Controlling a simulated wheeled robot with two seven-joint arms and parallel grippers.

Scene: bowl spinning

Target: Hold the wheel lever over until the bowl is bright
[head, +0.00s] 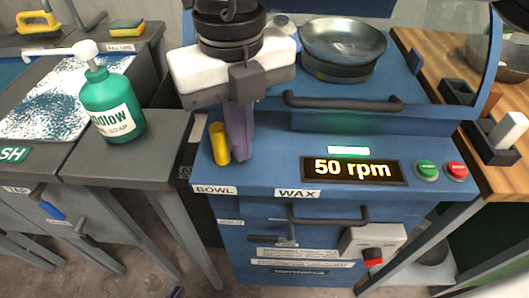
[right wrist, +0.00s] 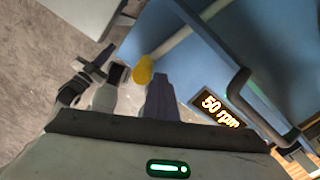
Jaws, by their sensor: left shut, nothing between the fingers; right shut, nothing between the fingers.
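A yellow lever knob (head: 219,143) stands at the front left of the blue machine, above the BOWL label. It also shows in the right wrist view (right wrist: 143,70) on a pale rod. My right gripper (head: 240,150) points down just right of the knob, with its purple fingers (right wrist: 160,100) shut and empty. I cannot tell whether they touch the knob. The grey metal bowl (head: 343,38) sits on a dark round holder at the back of the machine; its inside looks grey with some shine. Only a purple tip of my left gripper (head: 178,292) shows at the bottom edge.
The display (head: 354,170) reads 50 rpm, below a lit green bar (head: 348,150). Green (head: 426,170) and red (head: 456,170) buttons are to its right. A dark handle bar (head: 343,102) crosses the machine. A green pump bottle (head: 112,105) stands on the left bench.

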